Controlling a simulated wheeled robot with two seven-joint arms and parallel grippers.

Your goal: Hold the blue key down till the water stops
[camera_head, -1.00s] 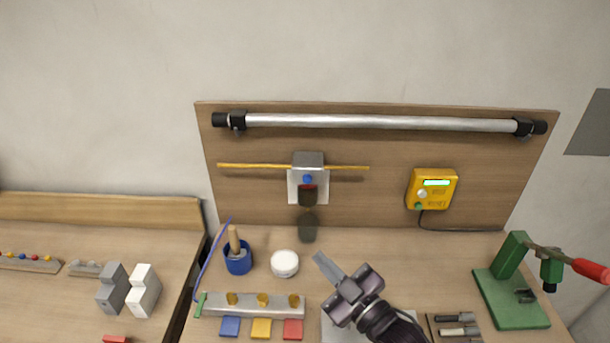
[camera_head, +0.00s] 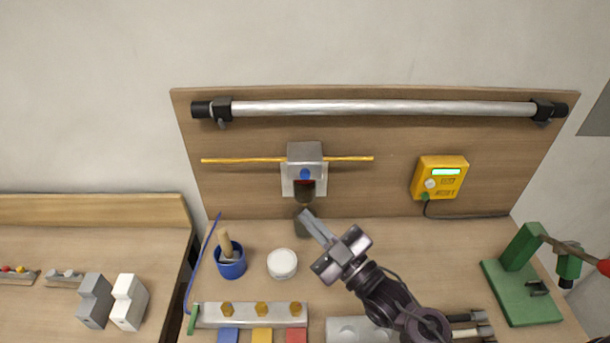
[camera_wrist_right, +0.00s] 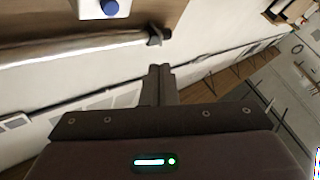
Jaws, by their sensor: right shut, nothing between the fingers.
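A round blue key (camera_head: 305,173) sits on the front of a grey metal dispenser (camera_head: 304,152) on the wooden back board. It also shows at the top of the right wrist view (camera_wrist_right: 110,7). A dark opening (camera_head: 304,193) lies below the key, and a dark cup-like thing (camera_head: 300,229) stands under it. I cannot make out any water. My right gripper (camera_head: 306,216) is shut and empty. Its fingertips point up and left, below the key and in front of the dark thing, apart from the key. My left gripper is not in view.
Blue (camera_head: 228,336), yellow and red pads lie below a grey bar with knobs (camera_head: 250,315). A blue pot (camera_head: 231,262) and white round lid (camera_head: 282,263) stand left of my right gripper. A yellow box (camera_head: 439,177) and a green press (camera_head: 522,283) are right.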

